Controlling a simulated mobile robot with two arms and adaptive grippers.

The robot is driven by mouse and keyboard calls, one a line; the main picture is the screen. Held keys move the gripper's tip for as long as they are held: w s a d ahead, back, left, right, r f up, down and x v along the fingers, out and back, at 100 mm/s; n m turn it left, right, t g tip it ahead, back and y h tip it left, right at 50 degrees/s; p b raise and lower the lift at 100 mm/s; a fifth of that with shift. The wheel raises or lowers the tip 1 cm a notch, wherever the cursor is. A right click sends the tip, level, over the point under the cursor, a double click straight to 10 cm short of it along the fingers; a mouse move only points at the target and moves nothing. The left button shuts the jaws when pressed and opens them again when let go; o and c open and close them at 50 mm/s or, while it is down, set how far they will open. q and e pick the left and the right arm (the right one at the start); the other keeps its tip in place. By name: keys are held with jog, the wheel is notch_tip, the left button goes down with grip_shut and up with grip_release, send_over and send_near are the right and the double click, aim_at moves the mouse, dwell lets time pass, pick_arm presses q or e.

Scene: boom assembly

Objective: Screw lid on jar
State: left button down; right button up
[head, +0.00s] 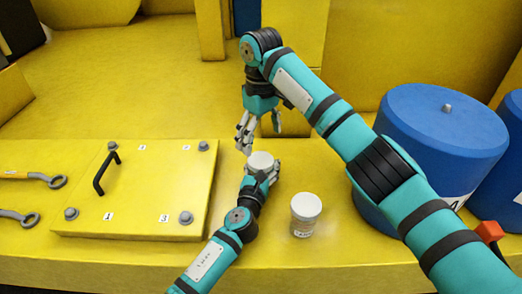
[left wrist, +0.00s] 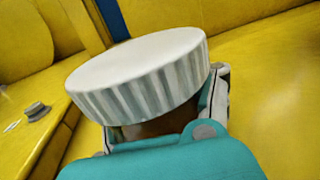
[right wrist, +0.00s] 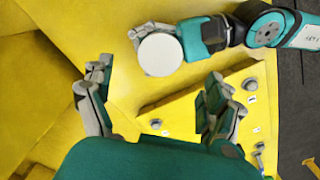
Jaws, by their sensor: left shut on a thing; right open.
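My left gripper (head: 264,172) is shut on a jar topped by a round white ridged lid (head: 260,161). The lid fills the middle of the left wrist view (left wrist: 140,75), with a brown part of the jar (left wrist: 160,127) just under it. The rest of that jar is hidden by the gripper. In the right wrist view the lid's flat top (right wrist: 160,55) faces me. My right gripper (head: 257,138) is open and empty, pointing down, just behind and above the lid. Its two spread fingers (right wrist: 155,95) show apart from the lid.
A second white-lidded jar (head: 305,214) stands on the yellow bench to the right. A bolted yellow plate (head: 140,190) with a black handle (head: 105,172) lies left, beside wrenches (head: 30,217). A large blue drum (head: 440,130) stands right, partly behind my right arm.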

jog(key=shift+r, duration=2.4)
pick_arm(q)
jog(key=shift+c, duration=1.6)
grip_release()
jog(key=shift+s, duration=0.1)
jog(key=v, duration=1.2)
jog(key=shift+f, duration=0.1)
pick_arm(e)
jog(key=shift+f, duration=0.1)
